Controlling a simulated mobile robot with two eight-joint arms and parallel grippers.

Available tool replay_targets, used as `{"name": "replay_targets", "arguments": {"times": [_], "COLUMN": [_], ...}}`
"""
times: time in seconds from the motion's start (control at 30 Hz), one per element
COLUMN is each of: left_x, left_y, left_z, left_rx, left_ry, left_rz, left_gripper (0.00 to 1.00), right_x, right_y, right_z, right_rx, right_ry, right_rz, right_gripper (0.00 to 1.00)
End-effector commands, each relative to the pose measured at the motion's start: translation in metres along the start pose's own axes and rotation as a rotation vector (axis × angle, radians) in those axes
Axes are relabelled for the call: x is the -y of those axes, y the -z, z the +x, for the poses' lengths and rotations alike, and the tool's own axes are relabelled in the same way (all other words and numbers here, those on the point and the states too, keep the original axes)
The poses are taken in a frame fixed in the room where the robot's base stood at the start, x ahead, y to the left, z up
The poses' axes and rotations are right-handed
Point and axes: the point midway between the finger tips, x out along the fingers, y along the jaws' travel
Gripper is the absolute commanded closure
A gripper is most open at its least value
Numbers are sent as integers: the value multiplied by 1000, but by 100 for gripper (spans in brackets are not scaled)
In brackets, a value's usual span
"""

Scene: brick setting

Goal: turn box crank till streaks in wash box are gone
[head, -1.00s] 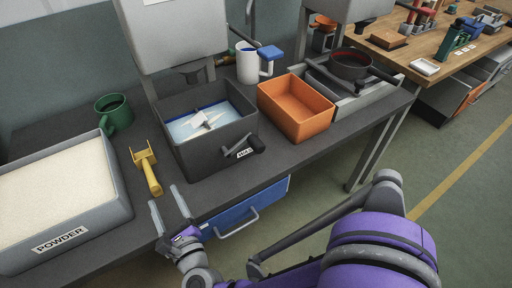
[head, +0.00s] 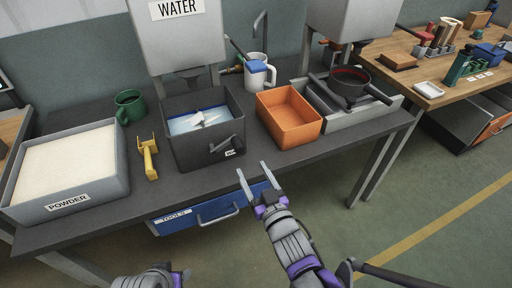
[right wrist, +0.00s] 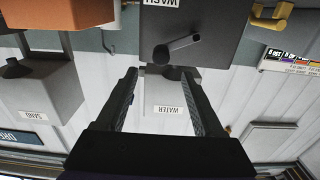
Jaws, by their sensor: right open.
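The wash box (head: 183,153) is a dark grey open box on the bench, with bluish-white water and a white paddle (head: 200,119) inside. Whether streaks show in the water is too small to tell. Its dark crank (head: 226,143) sticks out of the front wall, above a small white label. My right gripper (head: 252,168) is open and empty in front of the bench edge, below and right of the crank, apart from it. In the right wrist view the box (right wrist: 215,42) and crank (right wrist: 178,48) appear upside down, beyond the open fingers (right wrist: 159,72). My left gripper's fingers are out of view.
An orange bin (head: 289,127) stands right of the box. A yellow scoop (head: 149,160) and the powder tray (head: 68,197) are to the left. A water tank (head: 183,42) hangs above and behind. A blue drawer (head: 190,221) is under the bench.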

Motion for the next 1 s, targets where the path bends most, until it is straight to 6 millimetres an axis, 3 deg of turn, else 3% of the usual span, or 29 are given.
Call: {"name": "replay_targets", "arguments": {"times": [0.6,1.0], "left_x": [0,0], "left_y": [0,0], "left_z": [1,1], "left_rx": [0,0], "left_ry": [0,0], "left_rz": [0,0], "left_gripper": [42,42], "right_x": [0,0], "right_y": [0,0], "right_z": [96,106], "right_rx": [0,0], "right_ry": [0,0], "right_rz": [-3,-2], "right_gripper": [31,31]}}
